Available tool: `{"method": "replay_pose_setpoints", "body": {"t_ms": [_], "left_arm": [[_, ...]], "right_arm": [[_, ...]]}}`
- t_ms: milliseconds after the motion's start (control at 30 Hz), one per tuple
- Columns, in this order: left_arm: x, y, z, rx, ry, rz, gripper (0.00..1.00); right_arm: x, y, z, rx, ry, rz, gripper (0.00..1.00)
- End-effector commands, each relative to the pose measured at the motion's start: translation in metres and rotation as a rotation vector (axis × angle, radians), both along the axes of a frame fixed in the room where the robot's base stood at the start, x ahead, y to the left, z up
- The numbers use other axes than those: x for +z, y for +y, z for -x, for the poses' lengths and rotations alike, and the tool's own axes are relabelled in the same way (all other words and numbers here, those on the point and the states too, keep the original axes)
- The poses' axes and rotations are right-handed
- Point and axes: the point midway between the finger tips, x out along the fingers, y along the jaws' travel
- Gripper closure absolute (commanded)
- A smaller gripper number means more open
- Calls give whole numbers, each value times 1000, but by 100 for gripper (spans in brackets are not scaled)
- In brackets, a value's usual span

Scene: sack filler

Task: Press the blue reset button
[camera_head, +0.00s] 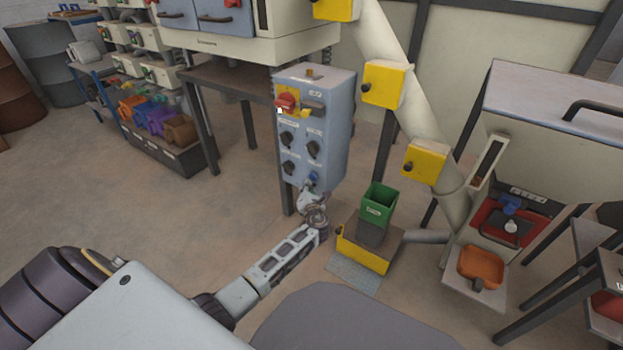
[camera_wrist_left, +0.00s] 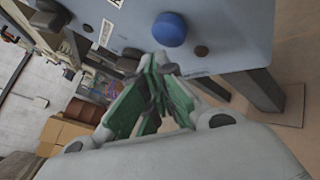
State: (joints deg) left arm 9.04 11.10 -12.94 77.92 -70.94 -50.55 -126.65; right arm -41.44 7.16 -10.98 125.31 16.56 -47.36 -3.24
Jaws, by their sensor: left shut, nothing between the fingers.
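The blue reset button (camera_head: 313,177) is a small round knob at the bottom of the front of the grey-blue control box (camera_head: 343,125). In the left wrist view the blue button (camera_wrist_left: 170,29) sits just beyond the fingertips, slightly right of them. My left gripper (camera_head: 308,194) is at the lower front of the box, close below the button. In the left wrist view its fingertips (camera_wrist_left: 158,70) are together with nothing between them. A small gap shows between tips and button in that view; whether they touch cannot be told for certain. My right gripper is not in view.
The box also carries a red switch (camera_head: 286,102) and several black knobs. A green bin (camera_head: 378,202) stands on a yellow-fronted base (camera_head: 362,250) to the right. A sloping pipe (camera_head: 420,120) with yellow boxes rises behind it. Open floor lies left of the arm.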

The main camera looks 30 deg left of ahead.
Motion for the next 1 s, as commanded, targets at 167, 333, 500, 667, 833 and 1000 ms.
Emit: {"method": "replay_pose_setpoints", "body": {"t_ms": [167,333,500,667,833,1000], "left_arm": [[2,1,10,0,1,-1,100],[2,1,20,-1,2,-1,100],[2,2,30,-1,2,-1,100],[2,3,40,0,1,-1,100],[2,4,50,0,1,-1,100],[1,4,57,0,0,0,100]], "right_arm": [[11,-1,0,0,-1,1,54],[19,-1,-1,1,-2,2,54],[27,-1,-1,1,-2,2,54],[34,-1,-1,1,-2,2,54],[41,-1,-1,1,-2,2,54],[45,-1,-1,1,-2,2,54]]}}
